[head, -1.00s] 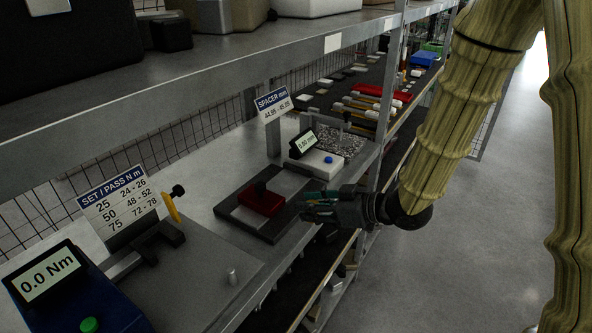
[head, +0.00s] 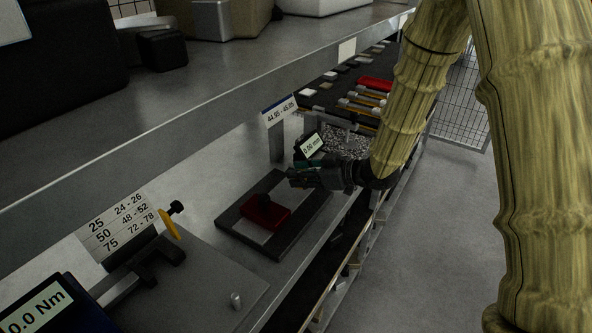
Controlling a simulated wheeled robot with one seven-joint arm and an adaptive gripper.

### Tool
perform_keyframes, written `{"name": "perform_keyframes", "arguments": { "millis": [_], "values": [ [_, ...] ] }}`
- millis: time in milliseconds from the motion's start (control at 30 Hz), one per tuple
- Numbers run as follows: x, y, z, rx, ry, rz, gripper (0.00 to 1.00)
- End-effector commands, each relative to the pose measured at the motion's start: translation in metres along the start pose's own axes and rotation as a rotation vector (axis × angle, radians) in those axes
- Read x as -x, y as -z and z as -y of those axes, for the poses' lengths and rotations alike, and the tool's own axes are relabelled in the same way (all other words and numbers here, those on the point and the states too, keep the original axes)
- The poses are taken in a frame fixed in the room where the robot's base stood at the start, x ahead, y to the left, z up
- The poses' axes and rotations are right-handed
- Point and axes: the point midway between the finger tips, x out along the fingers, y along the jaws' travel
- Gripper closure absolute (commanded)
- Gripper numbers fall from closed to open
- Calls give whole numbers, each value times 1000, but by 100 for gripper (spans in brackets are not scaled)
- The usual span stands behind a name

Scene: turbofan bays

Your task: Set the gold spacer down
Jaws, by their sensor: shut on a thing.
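My gripper (head: 294,178) is seen from the side in the head view, its fingers pointing left over the far right part of a dark plate on the bench. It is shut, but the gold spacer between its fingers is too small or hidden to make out. The dark plate (head: 277,246) bears a red block (head: 264,214) with a black knob, left of and below my gripper in the picture. A small gauge display (head: 312,144) stands just behind my gripper, and its base is largely hidden by the gripper.
A spacer limits sign (head: 281,111) stands behind the plate. An upper shelf (head: 200,95) overhangs the bench. Red and yellow-handled items lie farther along. The floor aisle (head: 440,220) at right is clear.

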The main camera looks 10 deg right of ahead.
Motion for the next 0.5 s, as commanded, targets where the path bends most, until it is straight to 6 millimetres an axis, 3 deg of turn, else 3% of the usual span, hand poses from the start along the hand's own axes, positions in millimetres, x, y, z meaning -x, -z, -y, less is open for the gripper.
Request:
{"name": "perform_keyframes", "arguments": {
  "millis": [200,500],
  "values": [
    [-23,8,-25,2,2,1,99],
    [-36,6,-37,0,4,2,99]
  ]
}}
